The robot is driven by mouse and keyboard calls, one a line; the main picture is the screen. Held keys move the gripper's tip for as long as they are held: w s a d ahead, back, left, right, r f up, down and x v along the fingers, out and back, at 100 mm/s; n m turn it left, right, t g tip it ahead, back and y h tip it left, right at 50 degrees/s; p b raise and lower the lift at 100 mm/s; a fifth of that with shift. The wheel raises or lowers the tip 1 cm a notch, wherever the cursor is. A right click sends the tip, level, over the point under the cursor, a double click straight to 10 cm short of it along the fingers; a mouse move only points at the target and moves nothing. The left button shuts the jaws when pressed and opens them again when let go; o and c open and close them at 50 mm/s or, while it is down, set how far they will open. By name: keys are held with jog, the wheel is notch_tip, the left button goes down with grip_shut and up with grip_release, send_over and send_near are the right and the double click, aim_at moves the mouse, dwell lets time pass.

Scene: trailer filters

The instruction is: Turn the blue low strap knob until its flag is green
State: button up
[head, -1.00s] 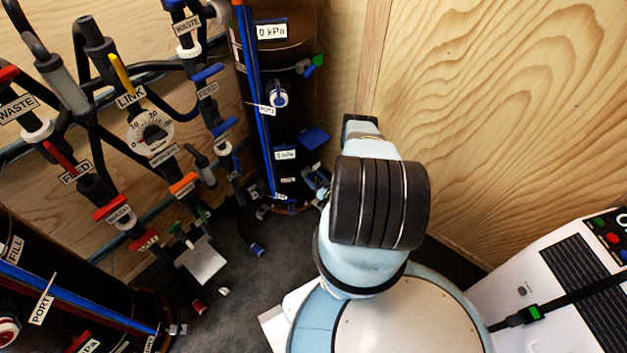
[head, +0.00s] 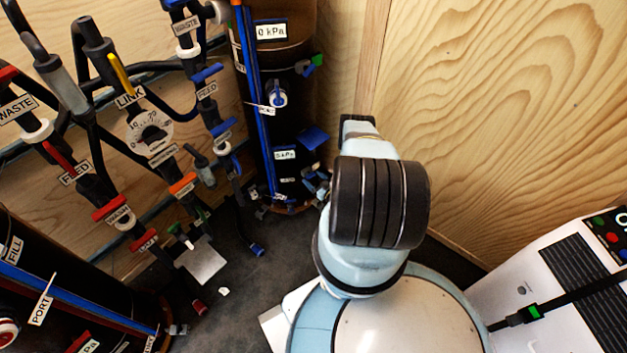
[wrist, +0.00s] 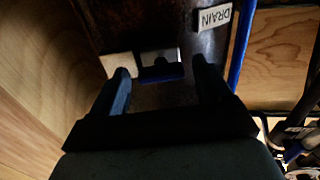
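In the wrist view a dark piece with a blue lower edge (wrist: 161,75), apparently the blue low strap knob, lies between my fingertips against the dark tank. I cannot make out a green flag there. My gripper (wrist: 163,78) is open, with one finger on each side of the blue piece; I cannot tell whether they touch it. In the head view small blue parts (head: 309,187) show low on the blue-striped tank (head: 257,95), beside my arm, which hides my gripper.
A DRAIN label (wrist: 214,17) and a blue pipe are right of my gripper in the wrist view. A plywood wall (head: 500,110) stands close on the right. Hoses and valves crowd the left, around a gauge (head: 150,131). A green flag (head: 318,60) shows higher on the tank.

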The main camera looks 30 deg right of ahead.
jog(key=s, duration=0.4)
jog(key=s+d, duration=0.1)
jog(key=s, duration=0.4)
jog(key=s+d, duration=0.1)
jog(key=s, duration=0.3)
jog(key=shift+s+d, duration=0.2)
jog(key=shift+s, duration=0.1)
jog(key=shift+a, duration=0.1)
